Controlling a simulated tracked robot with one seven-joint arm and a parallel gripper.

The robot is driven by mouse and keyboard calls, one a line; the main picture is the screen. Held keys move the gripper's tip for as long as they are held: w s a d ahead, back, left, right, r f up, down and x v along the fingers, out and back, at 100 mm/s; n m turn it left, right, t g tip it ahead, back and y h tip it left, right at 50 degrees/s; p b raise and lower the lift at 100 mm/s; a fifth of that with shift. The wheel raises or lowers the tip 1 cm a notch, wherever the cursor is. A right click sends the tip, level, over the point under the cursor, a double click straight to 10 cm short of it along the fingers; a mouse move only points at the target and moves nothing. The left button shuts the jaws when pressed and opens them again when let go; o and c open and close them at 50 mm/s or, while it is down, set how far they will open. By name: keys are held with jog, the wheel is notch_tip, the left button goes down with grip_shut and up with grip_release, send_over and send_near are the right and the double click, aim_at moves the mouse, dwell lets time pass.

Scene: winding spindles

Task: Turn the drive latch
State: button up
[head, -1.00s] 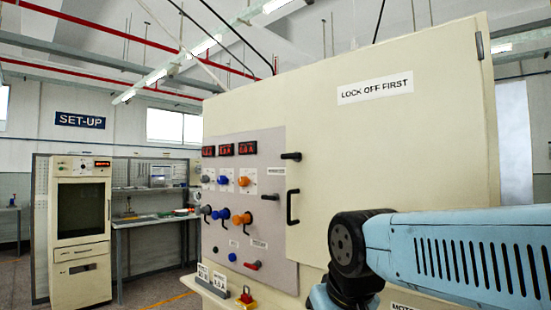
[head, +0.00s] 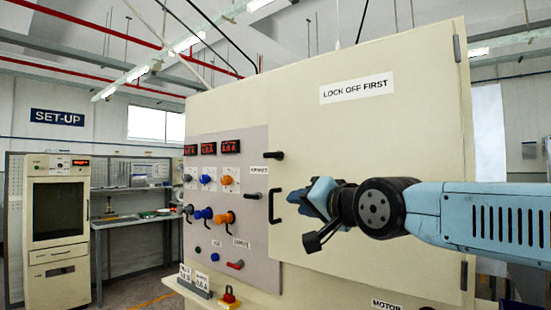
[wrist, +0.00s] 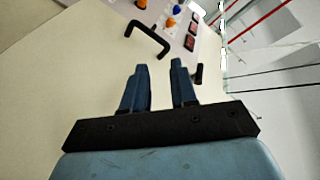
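A tall cream cabinet (head: 400,140) fills the middle of the head view. A black latch lever (head: 273,155) sticks out near the door's left edge, above a black pull handle (head: 276,206). I cannot read which fitting is labelled as the drive latch. My gripper (head: 303,194) is in front of the door, to the right of the handle. In the wrist view my gripper (wrist: 160,68) has its two blue fingers apart with nothing between them. There the handle (wrist: 148,38) lies beyond the fingertips, and the lever (wrist: 198,74) is close to the right finger, apparently apart from it.
A grey panel (head: 222,245) with red displays (head: 208,148), coloured knobs (head: 207,213) and a red lever (head: 235,265) adjoins the door. A red-and-yellow switch (head: 229,296) sits on the ledge below. A workbench (head: 130,222) and another machine (head: 57,215) stand farther left.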

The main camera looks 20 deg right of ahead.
aim_at(277, 157)
notch_tip(277, 157, up, 7)
jog(key=d+m+t+y, duration=0.1)
jog(key=d+m+t, duration=0.1)
jog(key=t, duration=0.1)
jog(key=shift+x, duration=6.8)
jog(key=shift+s+a+r, duration=0.1)
jog(key=shift+a+r, duration=0.05)
grip_shut()
